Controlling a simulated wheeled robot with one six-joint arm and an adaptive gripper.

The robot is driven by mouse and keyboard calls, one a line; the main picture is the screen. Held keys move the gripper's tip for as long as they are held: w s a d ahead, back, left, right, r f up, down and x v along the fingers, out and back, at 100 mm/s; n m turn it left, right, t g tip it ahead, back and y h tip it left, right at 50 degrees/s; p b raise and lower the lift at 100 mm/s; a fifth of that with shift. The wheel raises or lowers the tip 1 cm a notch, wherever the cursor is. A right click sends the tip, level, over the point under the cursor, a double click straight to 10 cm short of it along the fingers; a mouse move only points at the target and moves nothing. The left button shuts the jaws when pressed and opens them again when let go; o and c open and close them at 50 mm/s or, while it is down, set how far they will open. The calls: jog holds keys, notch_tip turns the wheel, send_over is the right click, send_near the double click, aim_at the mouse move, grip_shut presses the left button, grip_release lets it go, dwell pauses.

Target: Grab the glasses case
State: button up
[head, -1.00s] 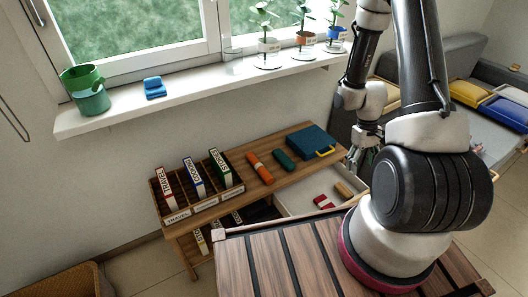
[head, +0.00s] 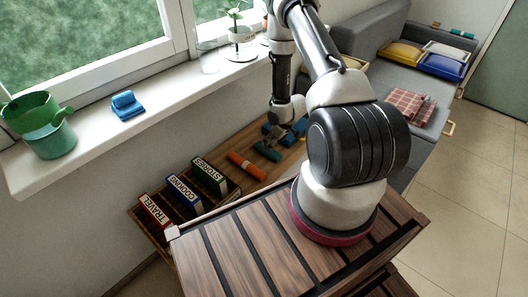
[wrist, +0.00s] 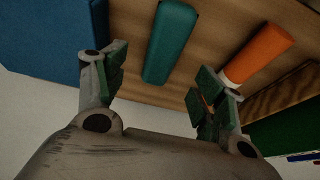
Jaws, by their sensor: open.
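A teal rounded oblong case (head: 267,151), which looks like the glasses case, lies on the wooden shelf top. In the wrist view the teal case (wrist: 170,42) is ahead, between the lines of the two fingers and apart from them. My gripper (wrist: 162,88) is open and empty, with a finger to each side below the case. In the head view my gripper (head: 290,130) is above the shelf, close to the case, and its fingertips are hard to make out.
An orange oblong item (head: 247,166) lies left of the teal case; it is right of it in the wrist view (wrist: 257,54). A blue box (wrist: 55,45) stands on the other side. Labelled book bins (head: 190,190) are at the shelf's left. The windowsill (head: 90,135) runs behind.

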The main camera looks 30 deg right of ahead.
jog(key=x, duration=0.7)
jog(key=shift+w+a+f, duration=0.15)
jog(key=shift+a+f, duration=0.05)
jog(key=shift+f, duration=0.1)
jog(key=c, duration=1.1)
